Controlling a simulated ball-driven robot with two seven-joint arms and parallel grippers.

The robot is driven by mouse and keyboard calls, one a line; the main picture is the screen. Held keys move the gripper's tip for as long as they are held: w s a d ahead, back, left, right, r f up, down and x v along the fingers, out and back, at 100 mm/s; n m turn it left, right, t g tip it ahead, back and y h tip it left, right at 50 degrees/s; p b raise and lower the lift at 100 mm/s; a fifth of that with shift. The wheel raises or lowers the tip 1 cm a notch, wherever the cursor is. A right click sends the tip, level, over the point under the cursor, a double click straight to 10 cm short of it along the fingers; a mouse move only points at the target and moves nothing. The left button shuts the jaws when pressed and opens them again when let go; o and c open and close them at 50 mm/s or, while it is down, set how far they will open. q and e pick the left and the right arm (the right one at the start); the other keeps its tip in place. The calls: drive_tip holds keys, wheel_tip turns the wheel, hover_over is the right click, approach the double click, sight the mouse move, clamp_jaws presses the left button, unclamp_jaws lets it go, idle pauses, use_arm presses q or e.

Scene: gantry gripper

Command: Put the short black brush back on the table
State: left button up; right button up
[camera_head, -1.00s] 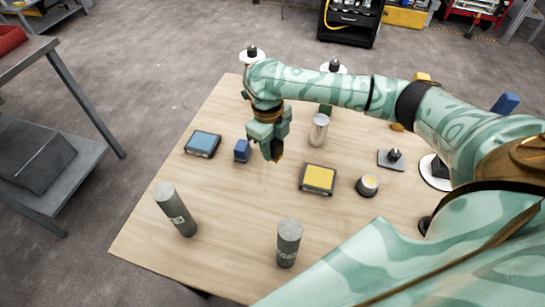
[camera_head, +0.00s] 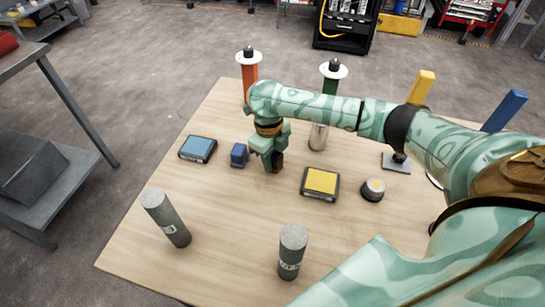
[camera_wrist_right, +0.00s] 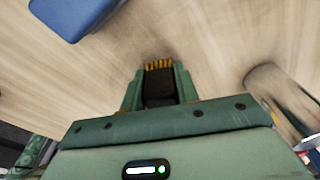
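My right gripper (camera_head: 275,162) is shut on the short black brush (camera_head: 278,163), just over the middle of the wooden table (camera_head: 225,215). In the right wrist view the brush's dark body (camera_wrist_right: 159,92) sits between the two green fingers (camera_wrist_right: 158,88). Its golden bristles (camera_wrist_right: 159,65) point away from the gripper towards the table, with a dark shadow close around them. I cannot tell whether the bristles touch the wood. My left gripper is not in view.
A blue block (camera_head: 239,155) and blue-topped box (camera_head: 198,148) lie left of the gripper. A yellow-topped box (camera_head: 321,182) and round dark piece (camera_head: 373,189) are right. A metal cylinder (camera_head: 318,138) stands behind. Two grey cylinders (camera_head: 166,218) (camera_head: 292,250) stand in front, with clear wood between.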

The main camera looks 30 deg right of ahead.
drive_tip(key=o, duration=0.4)
drive_tip(key=r+p, duration=0.1)
drive_tip(key=r, duration=0.3)
drive_tip(key=r+p, duration=0.2)
drive_tip(key=r, duration=0.2)
drive_tip(key=w+r+p, duration=0.1)
drive_tip(key=r+p, duration=0.1)
drive_tip(key=r, duration=0.2)
drive_tip(key=shift+a+r, duration=0.15)
drive_tip(key=shift+a, duration=0.05)
